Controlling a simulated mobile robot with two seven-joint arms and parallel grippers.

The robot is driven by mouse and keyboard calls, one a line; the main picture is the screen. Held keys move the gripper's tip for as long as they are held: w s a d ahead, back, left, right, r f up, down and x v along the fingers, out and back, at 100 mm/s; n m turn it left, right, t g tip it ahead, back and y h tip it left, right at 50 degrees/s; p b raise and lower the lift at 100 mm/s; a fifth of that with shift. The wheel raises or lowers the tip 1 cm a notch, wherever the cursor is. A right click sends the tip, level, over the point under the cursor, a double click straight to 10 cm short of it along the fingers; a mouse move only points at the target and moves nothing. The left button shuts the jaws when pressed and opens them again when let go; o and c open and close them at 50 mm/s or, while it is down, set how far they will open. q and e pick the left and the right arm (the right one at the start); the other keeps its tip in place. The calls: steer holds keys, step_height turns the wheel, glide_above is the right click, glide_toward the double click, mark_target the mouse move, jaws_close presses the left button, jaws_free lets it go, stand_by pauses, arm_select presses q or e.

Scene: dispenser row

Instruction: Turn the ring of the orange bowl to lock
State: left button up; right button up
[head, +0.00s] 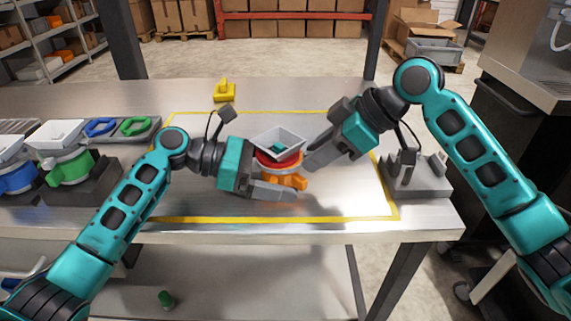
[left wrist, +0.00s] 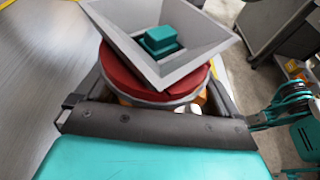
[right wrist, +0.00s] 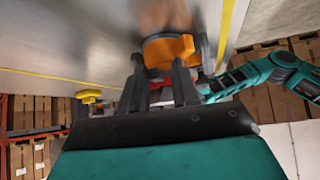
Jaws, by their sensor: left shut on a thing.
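The orange bowl (head: 296,182) is above the table inside the yellow outline, with a red ring (head: 267,160) above it. A grey square funnel (head: 292,137) sits on top with a teal block (head: 278,148) inside; it fills much of the left wrist view (left wrist: 200,62). My left gripper (head: 283,187) is shut on the orange bowl from the left. My right gripper (head: 308,163) is at the right side of the ring. In the right wrist view its fingers stand apart, with orange (right wrist: 168,50) beyond them and some red (right wrist: 162,95) between them; contact is unclear.
A yellow object (head: 225,92) stands behind the outline. A grey fixture (head: 418,178) is at the table's right end. The front part of the outlined area is clear.

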mark_target(289, 177)
arm_select(q)
steer(key=shift+f, duration=0.2)
arm_select(e)
steer(key=shift+s+a+f, duration=0.35)
steer(key=shift+s, duration=0.25)
arm_select(q)
steer(key=shift+w+a, duration=0.1)
arm_select(e)
steer(key=shift+r, duration=0.2)
steer(key=shift+s+a, duration=0.5)
steer(key=shift+s, duration=0.2)
arm_select(q)
steer(key=shift+d+r, duration=0.2)
steer(key=shift+d, duration=0.05)
arm_select(e)
steer(key=shift+s+a, duration=0.4)
stand_by(0.6)
steer(key=shift+w, duration=0.3)
steer(key=shift+d, duration=0.15)
steer(key=shift+d+r, duration=0.15)
steer(key=shift+r, duration=0.05)
arm_select(q)
steer(key=shift+a, duration=0.2)
arm_select(e)
steer(key=w+v, duration=0.1)
steer(key=v, duration=0.5)
steer(key=shift+s+d+r, duration=0.25)
steer(key=shift+s+d, duration=0.05)
steer(key=shift+s, duration=0.05)
